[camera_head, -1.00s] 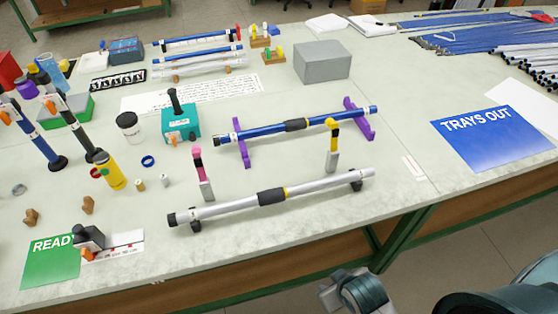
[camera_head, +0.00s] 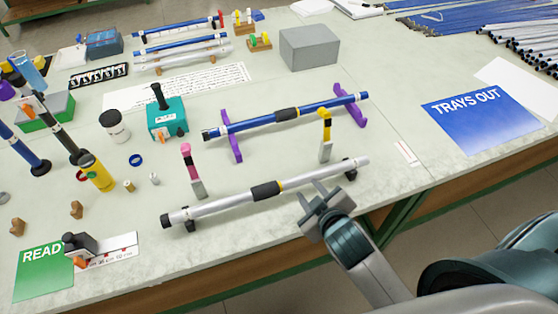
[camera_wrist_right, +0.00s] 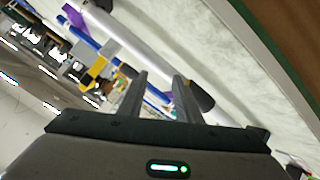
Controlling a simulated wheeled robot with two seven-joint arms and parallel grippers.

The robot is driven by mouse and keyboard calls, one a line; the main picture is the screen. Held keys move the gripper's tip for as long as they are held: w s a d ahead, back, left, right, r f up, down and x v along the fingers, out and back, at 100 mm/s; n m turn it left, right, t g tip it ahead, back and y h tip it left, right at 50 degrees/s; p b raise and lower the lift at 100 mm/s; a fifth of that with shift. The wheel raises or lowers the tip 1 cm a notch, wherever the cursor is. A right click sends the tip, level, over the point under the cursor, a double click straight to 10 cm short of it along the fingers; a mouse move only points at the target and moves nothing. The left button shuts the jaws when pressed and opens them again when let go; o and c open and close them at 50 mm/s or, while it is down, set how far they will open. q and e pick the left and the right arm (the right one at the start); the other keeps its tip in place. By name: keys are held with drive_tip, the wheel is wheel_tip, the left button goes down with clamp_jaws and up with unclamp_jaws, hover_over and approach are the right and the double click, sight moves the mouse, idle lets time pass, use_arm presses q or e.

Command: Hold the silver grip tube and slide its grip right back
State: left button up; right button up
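The silver grip tube (camera_head: 225,203) lies across black rests near the table's front edge. The silver tube also shows in the right wrist view (camera_wrist_right: 115,35), running diagonally beyond the fingers. My right gripper (camera_head: 318,198) is just on the near side of the tube's right half, apart from the grip. In the right wrist view my right gripper (camera_wrist_right: 160,85) has its fingers spread with nothing clearly between them. My left gripper is not in view.
A blue tube (camera_head: 245,124) with a black grip lies behind on purple stands (camera_head: 232,140). A pink-topped upright (camera_head: 190,165) and a yellow-topped upright (camera_head: 325,135) stand between the tubes. A green READY card (camera_head: 42,272) lies front left, a blue TRAYS OUT sheet (camera_head: 480,118) right.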

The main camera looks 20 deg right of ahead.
drive_tip(key=w+a+r+n+t+y, duration=0.2)
drive_tip(key=w+a+r+n+t, duration=0.15)
drive_tip(key=r, duration=0.35)
drive_tip(key=w+a+r+n+t+y, duration=0.2)
drive_tip(key=w+r+n, duration=0.15)
drive_tip(key=r, duration=0.25)
drive_tip(key=w+a+r+n+t+y, duration=0.2)
drive_tip(key=w+a+r+n+t, duration=0.15)
drive_tip(key=r, duration=0.35)
drive_tip(key=s+a+r+n+g+y, duration=0.35)
drive_tip(key=a+n+g+y, duration=0.35)
drive_tip(key=n, duration=0.5)
drive_tip(key=s+a+r+n+g+y, duration=0.2)
drive_tip(key=a+r+n+g+y, duration=0.2)
drive_tip(key=a+n+y, duration=0.55)
drive_tip(key=s+d+f+n+g+h, duration=0.25)
drive_tip(key=f+n+g+h, duration=0.55)
drive_tip(key=f+n, duration=0.4)
drive_tip(key=w+d+f+n+h, duration=0.2)
drive_tip(key=d+f+h, duration=0.2)
drive_tip(key=d, duration=0.4)
drive_tip(key=w+d+f+n+g+h, duration=0.1)
drive_tip(key=w+d+f+n+h, duration=0.2)
drive_tip(key=d, duration=0.6)
wheel_tip(320, 180, down, 2)
drive_tip(key=shift+f+h, duration=0.1)
drive_tip(key=shift+h, duration=1.15)
